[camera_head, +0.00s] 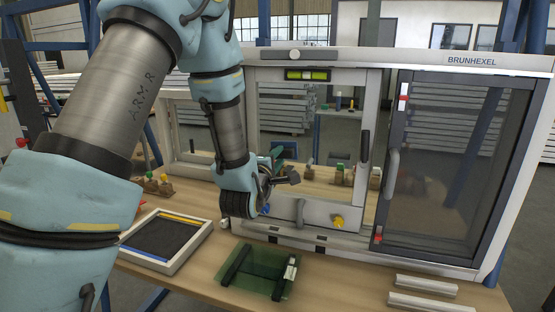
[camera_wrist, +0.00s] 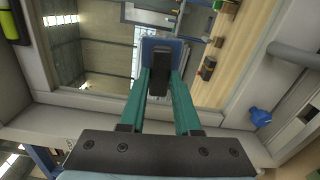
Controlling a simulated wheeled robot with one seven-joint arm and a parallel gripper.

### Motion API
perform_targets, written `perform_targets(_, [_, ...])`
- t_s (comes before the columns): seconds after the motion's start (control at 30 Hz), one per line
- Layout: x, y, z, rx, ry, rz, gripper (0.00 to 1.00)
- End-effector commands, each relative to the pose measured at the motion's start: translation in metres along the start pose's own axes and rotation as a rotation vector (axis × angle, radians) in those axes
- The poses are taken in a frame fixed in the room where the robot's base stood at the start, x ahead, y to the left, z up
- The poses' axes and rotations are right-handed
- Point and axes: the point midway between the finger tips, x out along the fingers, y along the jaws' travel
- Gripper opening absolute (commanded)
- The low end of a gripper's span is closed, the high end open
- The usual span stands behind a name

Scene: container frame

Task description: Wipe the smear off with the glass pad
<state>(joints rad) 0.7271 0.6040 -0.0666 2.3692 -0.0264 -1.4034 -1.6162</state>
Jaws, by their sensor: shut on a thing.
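My gripper (camera_head: 280,163) is low inside the opening of the grey frame, left of its middle. In the wrist view its two green fingers (camera_wrist: 160,76) are shut on the black grip of the glass pad (camera_wrist: 151,48), which has a blue backing. In the head view the pad is small and partly hidden by my wrist. The pad lies in front of the frame's window opening (camera_head: 330,120); I cannot tell whether it touches glass. I cannot make out a smear in either view.
A dark-meshed door (camera_head: 440,160) stands at the right of the frame. A yellow knob (camera_head: 338,222) sits on the lower rail. On the bench lie a framed dark screen (camera_head: 125,243), a green glass sheet (camera_head: 262,270) with black bars, and pale metal strips (camera_head: 426,286).

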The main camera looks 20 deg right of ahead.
Motion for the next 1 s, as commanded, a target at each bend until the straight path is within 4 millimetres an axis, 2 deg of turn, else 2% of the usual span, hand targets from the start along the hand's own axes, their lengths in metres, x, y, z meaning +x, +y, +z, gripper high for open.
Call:
perform_targets(0.47, [0.007, 0.000, 0.001, 0.000, 0.000, 0.001, 0.00])
perform_targets(1.0, [0.005, -0.004, 0.039, -0.001, -0.001, 0.001, 0.00])
